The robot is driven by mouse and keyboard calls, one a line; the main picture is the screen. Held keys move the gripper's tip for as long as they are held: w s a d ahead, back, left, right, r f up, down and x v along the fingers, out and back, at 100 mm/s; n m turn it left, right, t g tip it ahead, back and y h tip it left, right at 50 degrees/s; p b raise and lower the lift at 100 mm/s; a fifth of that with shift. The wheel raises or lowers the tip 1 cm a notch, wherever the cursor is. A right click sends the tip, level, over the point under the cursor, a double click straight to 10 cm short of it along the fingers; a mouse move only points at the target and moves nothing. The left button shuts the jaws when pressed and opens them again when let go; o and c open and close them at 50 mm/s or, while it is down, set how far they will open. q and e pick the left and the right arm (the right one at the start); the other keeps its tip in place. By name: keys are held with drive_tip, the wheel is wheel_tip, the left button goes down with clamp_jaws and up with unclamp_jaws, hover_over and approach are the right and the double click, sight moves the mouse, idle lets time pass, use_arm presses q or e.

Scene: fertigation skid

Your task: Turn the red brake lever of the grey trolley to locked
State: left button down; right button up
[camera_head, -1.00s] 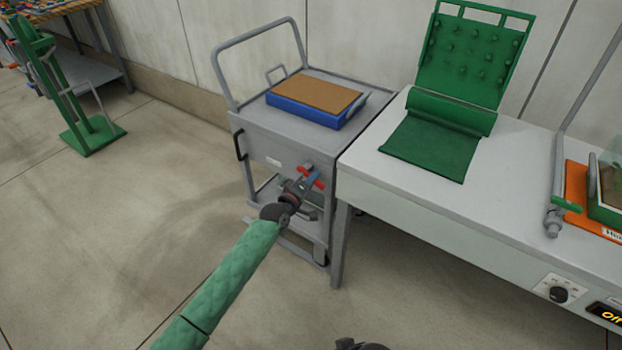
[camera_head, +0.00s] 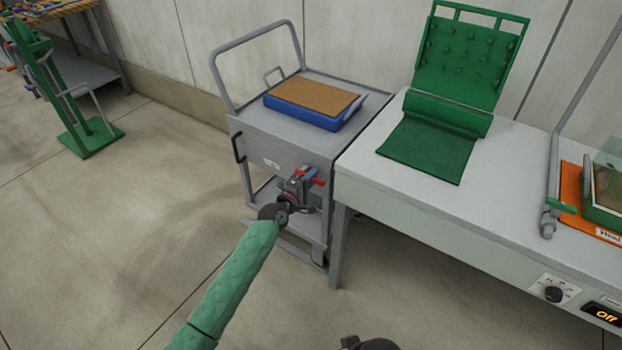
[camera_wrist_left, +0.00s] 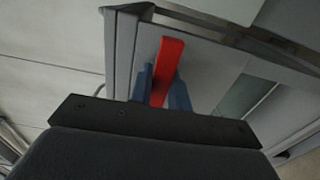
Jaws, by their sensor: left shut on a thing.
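The grey trolley (camera_head: 262,148) stands against the left end of the white table. Its red brake lever (camera_head: 317,181) is on the front side, near the table's corner, partly hidden by my gripper. In the left wrist view the red lever (camera_wrist_left: 168,62) stands between two blue fingertips. My left gripper (camera_head: 306,180) is shut on the lever, and it also shows in the left wrist view (camera_wrist_left: 163,92). I cannot read a lock marking. A dark part of my right arm shows at the bottom edge; its fingers do not show.
A blue tray (camera_head: 308,115) with a brown top lies on the trolley. The white table (camera_head: 365,187) to the right carries a green mat (camera_head: 430,150) and a green studded panel (camera_head: 470,55). A green stand (camera_head: 85,135) is at the left. The floor between is clear.

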use_arm(q)
drive_tip(key=shift+f, duration=0.1)
drive_tip(key=c, duration=1.3)
unclamp_jaws()
drive_tip(key=shift+a, duration=0.1)
use_arm(e)
drive_tip(key=shift+a+r, duration=0.1)
drive_tip(key=shift+a, duration=0.1)
drive_tip(key=shift+w, duration=0.1)
use_arm(q)
drive_tip(key=v, duration=0.8)
drive_tip(key=shift+b, duration=0.4)
use_arm(e)
drive_tip(key=shift+a+f, duration=0.25)
drive_tip(key=shift+f, duration=0.2)
drive_tip(key=shift+a+f, duration=0.2)
drive_tip(key=shift+f, duration=0.25)
drive_tip(key=shift+r, duration=0.1)
